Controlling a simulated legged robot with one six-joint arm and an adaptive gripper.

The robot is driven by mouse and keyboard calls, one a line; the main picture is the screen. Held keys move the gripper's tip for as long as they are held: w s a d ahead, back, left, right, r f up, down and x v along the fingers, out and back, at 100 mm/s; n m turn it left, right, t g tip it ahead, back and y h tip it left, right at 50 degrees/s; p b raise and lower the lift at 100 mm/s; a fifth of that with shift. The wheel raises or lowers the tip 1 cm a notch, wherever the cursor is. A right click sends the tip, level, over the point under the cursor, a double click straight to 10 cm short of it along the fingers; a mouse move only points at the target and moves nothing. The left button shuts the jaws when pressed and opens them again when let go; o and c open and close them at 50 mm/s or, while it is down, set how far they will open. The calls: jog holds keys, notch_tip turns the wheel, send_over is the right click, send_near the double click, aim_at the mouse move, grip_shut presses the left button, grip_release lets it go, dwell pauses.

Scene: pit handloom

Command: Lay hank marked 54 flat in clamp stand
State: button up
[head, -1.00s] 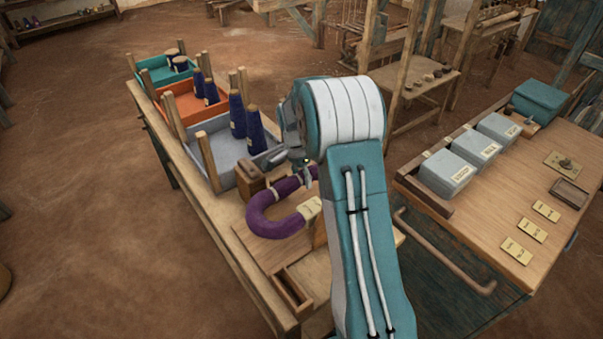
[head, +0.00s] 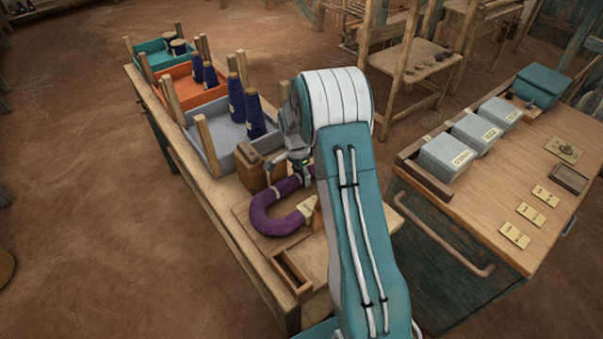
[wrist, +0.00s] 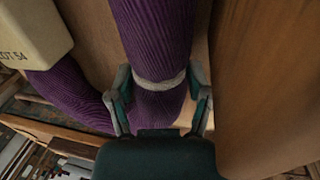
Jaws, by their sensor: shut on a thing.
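The purple hank (head: 262,218) is bent in a U over a flat wooden board (head: 240,212) on the left bench. In the wrist view its paper tag (wrist: 30,32) reads "LOT 54". My gripper (wrist: 160,105) is shut around one leg of the hank (wrist: 152,35), at a pale tie band. In the head view my gripper (head: 300,165) is partly hidden by my arm. An upright wooden block (head: 250,170), perhaps part of the clamp stand, stands just behind the hank. I cannot tell whether the hank touches the board.
A small open wooden box (head: 291,272) is at the bench's near end. Grey (head: 205,122), orange (head: 180,88) and teal (head: 150,58) trays with dark cones stand behind. The right table (head: 490,185) holds grey boxes and yellow labels. Brown wood fills the wrist view's right side.

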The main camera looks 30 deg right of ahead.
jog(key=shift+f, duration=0.2)
jog(key=o, duration=1.3)
jog(key=shift+c, duration=0.2)
notch_tip(320, 180, up, 12)
jog(key=w, duration=0.2)
jog(key=shift+w+a, duration=0.15)
jog(key=shift+a, duration=0.15)
